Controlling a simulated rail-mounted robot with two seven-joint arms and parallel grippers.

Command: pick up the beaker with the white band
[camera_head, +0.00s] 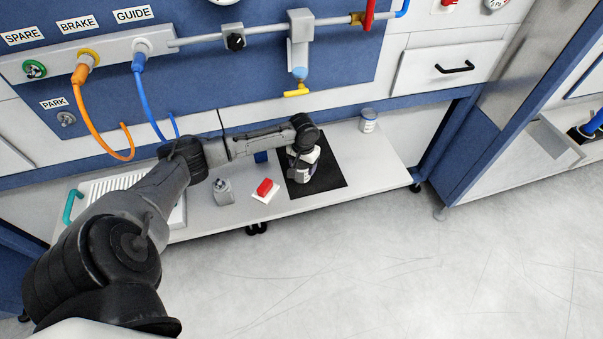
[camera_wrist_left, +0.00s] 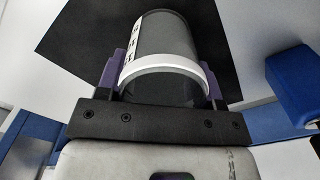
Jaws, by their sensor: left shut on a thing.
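In the left wrist view, a dark, see-through beaker (camera_wrist_left: 165,88) with a white band near the end closest to the camera and dark marks on a white strip at its side lies between the purple fingers of my left gripper (camera_wrist_left: 163,80). The fingers are shut on its two sides. In the head view, my left gripper (camera_head: 303,171) is over the black mat (camera_head: 329,176) on the bench shelf. The wrist and hand hide most of the beaker there. I cannot tell whether it touches the mat. My right gripper is in neither view.
A small pale container (camera_head: 368,121) stands right of the mat. Left of it are a red item on a white pad (camera_head: 265,197), a grey block (camera_head: 223,192) and a ribbed tray (camera_head: 178,214). A yellow-handled valve (camera_head: 297,91) hangs above the shelf.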

